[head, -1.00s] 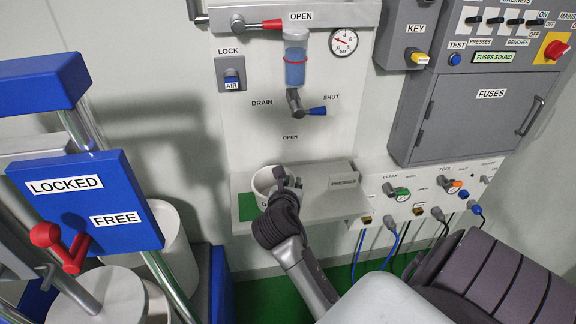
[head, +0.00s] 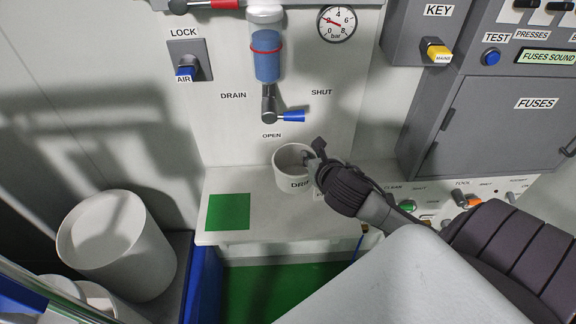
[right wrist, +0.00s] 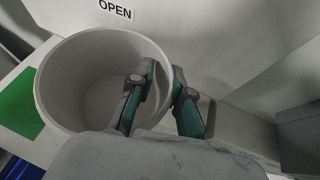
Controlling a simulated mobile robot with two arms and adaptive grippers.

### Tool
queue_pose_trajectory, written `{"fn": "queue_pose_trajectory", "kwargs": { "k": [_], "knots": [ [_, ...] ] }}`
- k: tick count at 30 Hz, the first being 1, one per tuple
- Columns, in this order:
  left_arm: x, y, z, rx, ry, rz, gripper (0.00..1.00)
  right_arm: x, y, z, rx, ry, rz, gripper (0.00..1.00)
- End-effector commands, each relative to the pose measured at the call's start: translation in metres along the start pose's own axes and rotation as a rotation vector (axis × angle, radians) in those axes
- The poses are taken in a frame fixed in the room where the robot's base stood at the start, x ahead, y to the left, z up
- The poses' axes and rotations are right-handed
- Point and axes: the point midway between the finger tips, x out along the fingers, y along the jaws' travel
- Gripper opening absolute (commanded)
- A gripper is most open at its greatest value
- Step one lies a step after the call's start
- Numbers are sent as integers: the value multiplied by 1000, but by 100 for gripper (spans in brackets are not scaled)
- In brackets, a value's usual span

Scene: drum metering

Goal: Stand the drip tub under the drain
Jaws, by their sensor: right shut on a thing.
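The drip tub (head: 292,178) is a white open cup with black lettering, in the head view over the grey shelf, right of the green patch (head: 229,211). My right gripper (head: 312,160) is shut on the tub's right wall. In the right wrist view one finger is inside the tub (right wrist: 62,75) and one outside. I cannot tell whether the tub touches the shelf. The drain (head: 269,103) is a grey elbow with a blue lever pointing right, below a bowl of blue liquid (head: 267,60). The tub is below the drain and a little to its right. My left gripper is out of view.
A white drum (head: 112,245) stands at the left. A pressure gauge (head: 338,24) is above.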

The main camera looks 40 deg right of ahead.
Motion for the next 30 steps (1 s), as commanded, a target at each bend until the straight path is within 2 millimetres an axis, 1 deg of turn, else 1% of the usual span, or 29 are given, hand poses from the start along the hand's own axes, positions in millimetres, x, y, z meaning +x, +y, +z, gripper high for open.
{"fn": "queue_pose_trajectory", "kwargs": {
  "k": [1, 3, 6, 9, 14, 16, 19, 22, 24, 30],
  "knots": [
    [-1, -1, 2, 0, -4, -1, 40, 12, 8, 0, 8, -2, 1, 0],
    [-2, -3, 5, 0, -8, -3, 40, 29, 17, -3, 7, -2, 0, 0],
    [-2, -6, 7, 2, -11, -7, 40, 50, 28, -8, 6, 0, 0, 0],
    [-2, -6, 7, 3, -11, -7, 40, 66, 35, -11, 3, -2, -2, 0],
    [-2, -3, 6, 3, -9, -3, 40, 76, 41, -15, 1, -1, 0, 0],
    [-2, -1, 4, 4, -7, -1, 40, 80, 41, -21, 1, 1, -1, 0],
    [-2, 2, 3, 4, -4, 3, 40, 86, 40, -37, 2, 4, -1, 0],
    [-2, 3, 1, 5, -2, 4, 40, 92, 39, -47, 2, 1, -2, 0],
    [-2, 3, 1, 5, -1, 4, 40, 94, 39, -50, 0, 0, -1, 0],
    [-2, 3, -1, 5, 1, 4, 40, 94, 39, -49, -1, -2, 0, 0]
  ]
}}
